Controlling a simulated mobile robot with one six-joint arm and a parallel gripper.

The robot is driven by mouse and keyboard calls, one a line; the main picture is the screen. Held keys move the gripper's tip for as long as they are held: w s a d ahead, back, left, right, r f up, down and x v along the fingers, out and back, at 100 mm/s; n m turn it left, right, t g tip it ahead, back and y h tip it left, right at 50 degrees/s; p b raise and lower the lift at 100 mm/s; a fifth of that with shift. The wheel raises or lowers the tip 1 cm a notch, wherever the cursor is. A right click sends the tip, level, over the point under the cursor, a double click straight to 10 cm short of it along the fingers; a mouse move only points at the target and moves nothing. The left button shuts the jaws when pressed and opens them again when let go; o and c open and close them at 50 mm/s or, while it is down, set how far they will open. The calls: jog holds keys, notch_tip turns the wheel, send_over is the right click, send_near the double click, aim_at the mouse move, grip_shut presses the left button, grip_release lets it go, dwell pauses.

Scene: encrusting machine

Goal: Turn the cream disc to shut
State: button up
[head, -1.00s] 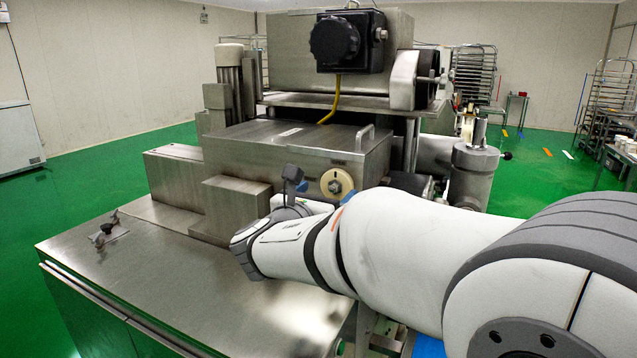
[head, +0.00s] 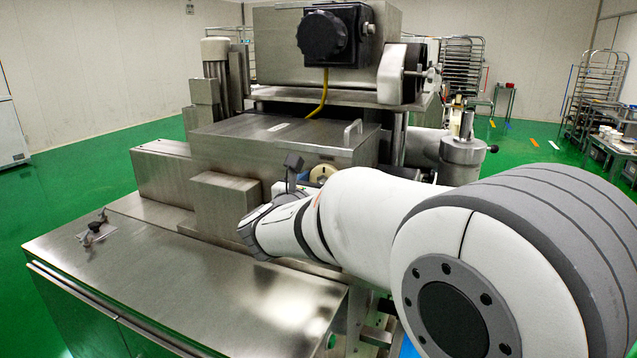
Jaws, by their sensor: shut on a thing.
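The cream disc (head: 323,172) is on the front face of the steel machine housing, below the lid handle. Only its upper part shows; my arm covers the rest, so its marking and angle cannot be read. My gripper (head: 306,178) is at the disc, largely hidden behind my white wrist, with a bit of blue showing by the disc's left edge. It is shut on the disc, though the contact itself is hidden.
A steel table top (head: 180,270) with a small clamp-like fitting (head: 95,228) lies at front left. A steel block (head: 225,205) juts out left of my wrist. A black knob (head: 322,35) on a box hangs above. A steel cylinder (head: 462,160) stands at right.

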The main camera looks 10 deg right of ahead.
jog(key=shift+c, duration=1.4)
jog(key=shift+f+b, duration=0.1)
jog(key=shift+b, duration=0.3)
jog(key=shift+f+m+b, duration=0.15)
jog(key=shift+m+b, duration=0.45)
jog(key=shift+b, duration=0.3)
jog(key=m+b, duration=0.5)
jog(key=b, duration=0.3)
jog(key=m+b, duration=0.6)
jog(key=b, duration=0.2)
jog(key=m+b, duration=0.5)
jog(key=b, duration=0.4)
jog(key=shift+s+d+f+m, duration=0.1)
jog(key=shift+s+d+m, duration=0.2)
jog(key=shift+m, duration=0.1)
